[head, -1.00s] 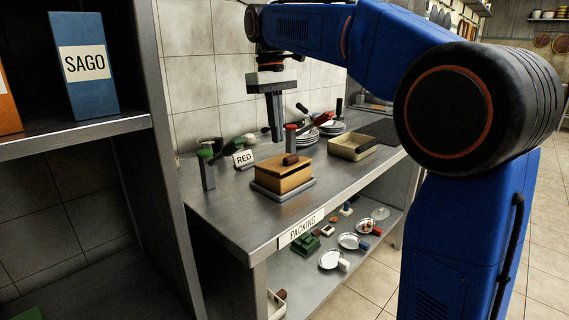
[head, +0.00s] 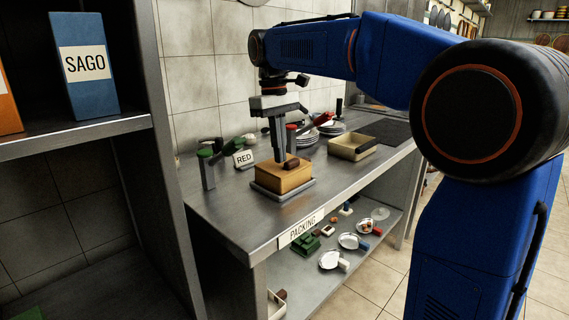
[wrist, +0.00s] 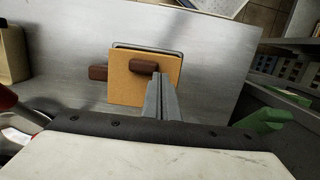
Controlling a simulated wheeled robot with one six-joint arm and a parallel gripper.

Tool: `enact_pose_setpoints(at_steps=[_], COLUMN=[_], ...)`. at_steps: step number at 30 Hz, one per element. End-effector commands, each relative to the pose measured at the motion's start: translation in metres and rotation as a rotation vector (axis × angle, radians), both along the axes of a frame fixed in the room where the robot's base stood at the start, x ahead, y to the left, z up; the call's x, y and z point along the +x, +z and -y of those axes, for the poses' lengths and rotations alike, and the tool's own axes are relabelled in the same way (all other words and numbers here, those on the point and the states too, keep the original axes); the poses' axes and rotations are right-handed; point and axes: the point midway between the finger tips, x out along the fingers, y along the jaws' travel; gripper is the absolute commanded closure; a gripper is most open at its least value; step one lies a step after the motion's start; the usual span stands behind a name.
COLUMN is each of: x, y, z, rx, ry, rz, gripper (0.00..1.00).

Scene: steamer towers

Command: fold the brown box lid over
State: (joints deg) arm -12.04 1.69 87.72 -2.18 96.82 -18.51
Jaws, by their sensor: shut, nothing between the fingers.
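The brown box (head: 287,182) sits on a grey base plate on the packing counter. Its tan lid (wrist: 130,92) looks flat over the box in both views, though a small gap at the edge could be hidden. A dark brown block (head: 291,161) shows on top. The wrist view shows one dark block on the lid (wrist: 143,66) and another at its left edge (wrist: 98,73). My gripper (head: 281,157) is shut and empty, pointing down, with its tips at the lid beside the top block. I cannot tell whether they touch.
A RED sign (head: 243,158) and a green-topped post (head: 207,168) stand left of the box. A beige tray (head: 352,149) and stacked plates (head: 333,128) lie to the right and behind. A shelf unit with a SAGO box (head: 85,68) is close on the left.

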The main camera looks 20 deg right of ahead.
Motion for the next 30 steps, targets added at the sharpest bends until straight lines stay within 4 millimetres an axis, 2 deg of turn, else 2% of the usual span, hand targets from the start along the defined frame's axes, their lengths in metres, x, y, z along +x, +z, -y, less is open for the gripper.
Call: enact_pose_setpoints(at_steps=[16, 30], x=[-0.001, 0.017], y=[-0.006, 0.020], z=[0.000, -0.010], rx=[-0.004, -0.002], ry=[0.000, 0.000], rz=[-0.015, -0.008], gripper=[1.00, 1.00])
